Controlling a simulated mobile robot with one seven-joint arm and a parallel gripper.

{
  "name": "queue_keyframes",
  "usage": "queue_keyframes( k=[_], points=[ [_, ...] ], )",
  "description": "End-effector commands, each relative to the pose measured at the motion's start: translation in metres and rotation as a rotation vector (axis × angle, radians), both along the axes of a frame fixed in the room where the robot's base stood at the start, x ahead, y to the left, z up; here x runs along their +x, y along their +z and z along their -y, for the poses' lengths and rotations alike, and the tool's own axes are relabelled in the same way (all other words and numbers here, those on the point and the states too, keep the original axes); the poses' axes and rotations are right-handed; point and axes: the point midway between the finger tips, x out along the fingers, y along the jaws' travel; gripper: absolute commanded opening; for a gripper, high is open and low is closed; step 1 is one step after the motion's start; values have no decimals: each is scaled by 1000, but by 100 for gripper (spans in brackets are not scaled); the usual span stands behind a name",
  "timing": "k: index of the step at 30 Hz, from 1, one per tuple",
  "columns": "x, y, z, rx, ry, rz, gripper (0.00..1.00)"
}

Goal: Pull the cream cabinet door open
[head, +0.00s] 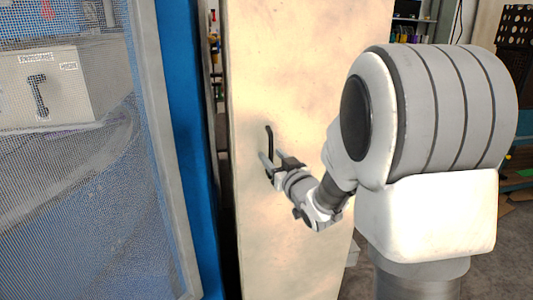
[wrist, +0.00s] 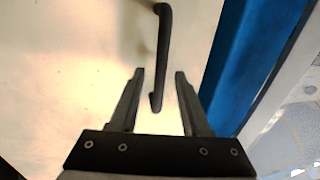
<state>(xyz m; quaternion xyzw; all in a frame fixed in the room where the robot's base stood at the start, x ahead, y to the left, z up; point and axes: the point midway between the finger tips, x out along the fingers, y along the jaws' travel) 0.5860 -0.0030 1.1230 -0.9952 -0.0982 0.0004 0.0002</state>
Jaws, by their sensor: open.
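The cream cabinet door (head: 300,75) stands upright in the middle of the head view and fills the left of the wrist view (wrist: 60,70). Its dark bar handle (head: 269,142) runs vertically near the door's left edge. In the wrist view the handle (wrist: 162,50) reaches down from the top, with its lower end between the fingertips. My gripper (head: 270,163) is open at the handle's lower part, and its two fingers (wrist: 160,73) lie one on each side of the bar. I see no contact between fingers and bar.
A blue post (head: 187,130) with a mesh panel (head: 90,190) stands left of the door, across a narrow dark gap. The blue post also shows close to the right finger's side in the wrist view (wrist: 242,60). Shelves (head: 410,22) and floor show behind at right.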

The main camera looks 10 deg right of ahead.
Motion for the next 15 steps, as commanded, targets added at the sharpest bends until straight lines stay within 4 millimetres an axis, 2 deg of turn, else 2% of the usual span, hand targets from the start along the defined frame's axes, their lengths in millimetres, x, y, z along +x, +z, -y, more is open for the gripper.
queue_keyframes(
  k=[6,15],
  points=[
    [15,0,-3,1,0,1,47],
    [16,0,-3,1,0,0,45]
  ],
)
